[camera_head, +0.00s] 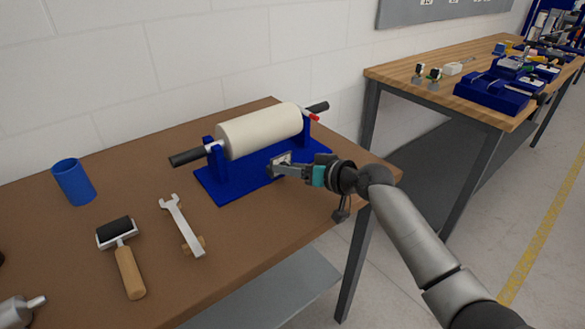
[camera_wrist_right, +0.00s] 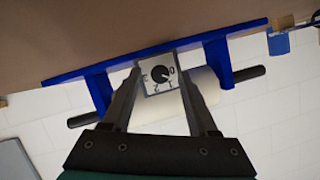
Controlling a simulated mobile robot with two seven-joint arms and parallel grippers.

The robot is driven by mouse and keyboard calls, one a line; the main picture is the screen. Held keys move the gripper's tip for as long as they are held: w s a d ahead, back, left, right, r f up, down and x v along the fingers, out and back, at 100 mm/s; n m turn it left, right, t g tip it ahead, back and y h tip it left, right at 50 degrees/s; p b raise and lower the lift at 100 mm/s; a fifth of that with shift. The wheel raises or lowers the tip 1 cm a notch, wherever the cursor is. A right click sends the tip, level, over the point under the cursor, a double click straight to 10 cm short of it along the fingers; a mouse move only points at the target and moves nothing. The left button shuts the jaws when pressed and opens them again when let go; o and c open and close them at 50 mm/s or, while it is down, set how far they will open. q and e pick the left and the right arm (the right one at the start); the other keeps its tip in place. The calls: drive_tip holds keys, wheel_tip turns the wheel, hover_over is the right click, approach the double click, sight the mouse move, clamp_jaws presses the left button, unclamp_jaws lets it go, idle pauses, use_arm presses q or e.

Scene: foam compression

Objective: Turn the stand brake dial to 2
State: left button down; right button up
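The stand brake dial is a small black knob on a pale square plate with digits (camera_wrist_right: 158,77). It sits on the front of the blue roller stand (camera_head: 222,187). In the right wrist view its digits look turned over; the mark's exact setting is too small to read. My right gripper (camera_head: 281,165) is at the stand's front, its fingers apart on either side of the dial plate in the right wrist view (camera_wrist_right: 160,82). Whether they touch the knob cannot be told. In the head view the gripper largely hides the dial.
A cream roller (camera_head: 260,130) with dark end handles lies across the stand. On the brown table (camera_head: 90,225) are a blue cup (camera_head: 74,182), a hand roller (camera_head: 126,262) and a wrench (camera_head: 181,224). A second bench (camera_head: 400,78) stands at the right.

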drive_tip(key=p+v, duration=0.2)
drive_tip(key=v, duration=1.2)
drive_tip(key=shift+d+p, duration=0.1)
drive_tip(key=shift+p, duration=0.25)
use_arm(q)
drive_tip(key=shift+s+d+r, duration=0.2)
drive_tip(key=shift+r, duration=0.5)
drive_tip(key=shift+s+d+r, duration=0.15)
drive_tip(key=shift+d+r, duration=0.05)
drive_tip(key=shift+r, duration=0.45)
use_arm(e)
drive_tip(key=shift+s+d+r, duration=0.3)
drive_tip(key=shift+s, duration=0.1)
